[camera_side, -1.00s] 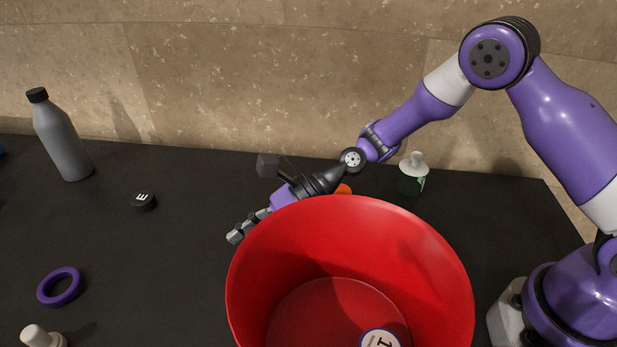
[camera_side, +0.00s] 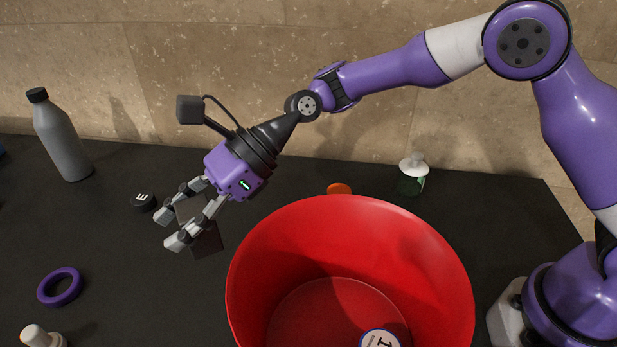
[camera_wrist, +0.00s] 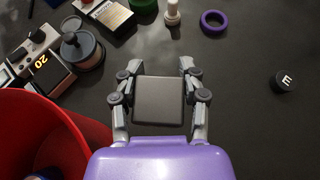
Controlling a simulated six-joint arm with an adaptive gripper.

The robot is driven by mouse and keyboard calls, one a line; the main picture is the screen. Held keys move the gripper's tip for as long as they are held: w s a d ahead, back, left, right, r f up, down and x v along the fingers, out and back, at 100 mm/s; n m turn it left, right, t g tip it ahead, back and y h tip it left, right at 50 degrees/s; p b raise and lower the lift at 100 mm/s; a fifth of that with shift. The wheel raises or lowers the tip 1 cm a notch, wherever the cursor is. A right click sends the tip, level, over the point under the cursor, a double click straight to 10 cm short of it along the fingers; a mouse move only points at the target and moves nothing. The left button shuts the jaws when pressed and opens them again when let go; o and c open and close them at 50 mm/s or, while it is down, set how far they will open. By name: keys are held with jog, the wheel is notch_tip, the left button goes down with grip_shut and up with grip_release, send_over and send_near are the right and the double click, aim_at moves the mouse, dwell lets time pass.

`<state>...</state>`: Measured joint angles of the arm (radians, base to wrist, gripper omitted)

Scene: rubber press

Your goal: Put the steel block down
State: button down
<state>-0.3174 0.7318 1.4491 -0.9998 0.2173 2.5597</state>
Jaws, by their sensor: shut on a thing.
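The steel block (camera_wrist: 159,101) is a grey, square-faced block between the two fingers of my gripper (camera_wrist: 158,73) in the wrist view. In the side view my gripper (camera_side: 169,229) is shut on the block (camera_side: 207,241) and points down and to the left. The fingers hide part of the block there. The block appears to be held above the black table, to the left of the red bin; its exact height is hard to tell.
A large red bin (camera_side: 250,264) stands right of my gripper. A black disc marked E (camera_side: 143,201), a grey bottle (camera_side: 62,138) and a purple ring (camera_side: 61,287) are on the left. The wrist view shows a scale (camera_wrist: 45,67) and jar (camera_wrist: 82,48). Bare table lies between ring and bin.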

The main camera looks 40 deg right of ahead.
aim_at(218, 251)
jog(key=s+a+n+g, duration=0.2)
jog(key=s+a, duration=0.1)
jog(key=a, duration=0.5)
jog(key=shift+f, duration=4.9)
jog(key=shift+f, duration=0.1)
jog(key=shift+c, duration=1.7)
grip_release()
jog(key=shift+f, duration=0.1)
jog(key=shift+w+d+r, duration=0.1)
jog(key=shift+d+r, duration=0.15)
jog(key=shift+d, duration=0.05)
jog(key=v, duration=1.1)
jog(key=shift+d+r, duration=0.15)
jog(key=shift+d, duration=0.1)
